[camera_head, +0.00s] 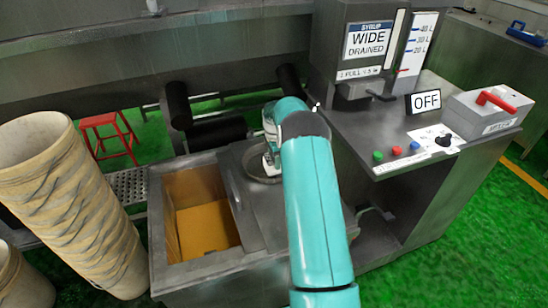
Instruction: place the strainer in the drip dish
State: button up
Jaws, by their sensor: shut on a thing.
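My gripper (269,168) points down over the metal counter, just right of the open bin. My teal arm hides part of it. It is shut at a round grey rimmed piece (237,177), which looks like the strainer. The arm covers its right side. I cannot clearly separate the strainer from a drip dish beneath or around it, nor tell whether the piece is resting or held just above the counter.
An open metal bin (158,215) with a yellow-brown inside stands left of the gripper. A leaning stack of tan drums (60,190) is at the left. A syrup dispenser (350,60), OFF sign (426,101) and buttoned panel (405,160) stand at the right.

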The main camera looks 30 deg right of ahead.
jog(key=o, duration=1.1)
jog(key=shift+f, duration=0.1)
jog(key=shift+c, duration=0.2)
